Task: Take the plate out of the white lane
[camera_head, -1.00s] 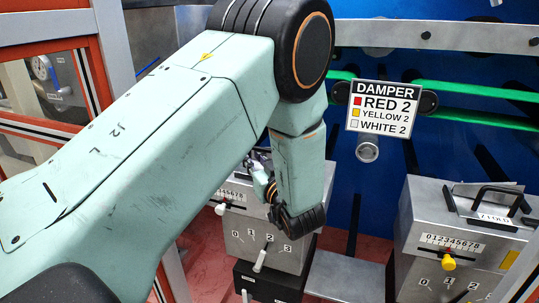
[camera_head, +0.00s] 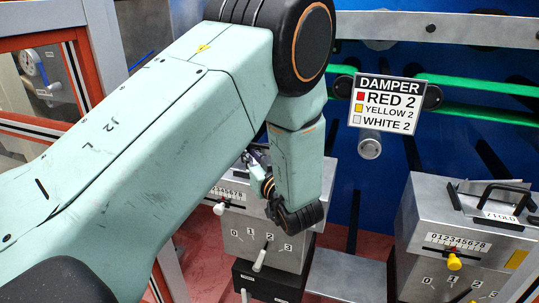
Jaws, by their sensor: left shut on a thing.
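The white lane's metal box (camera_head: 290,250) has a white knob (camera_head: 219,209) on its scale and a light lever (camera_head: 262,257) at its 0-1-2-3 marks. My left arm crosses the view from the left and covers most of this box's top. My left gripper (camera_head: 255,160) is just above the box's top, partly hidden behind my own wrist. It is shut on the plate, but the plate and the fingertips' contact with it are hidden. My right gripper is not in view.
A sign (camera_head: 384,106) reads DAMPER, red 2, yellow 2, white 2. At right stands the yellow lane's box (camera_head: 425,225), with a yellow knob (camera_head: 453,262) and a black-handled plate (camera_head: 500,205) on top. Green rails (camera_head: 480,117) run behind, before a blue wall.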

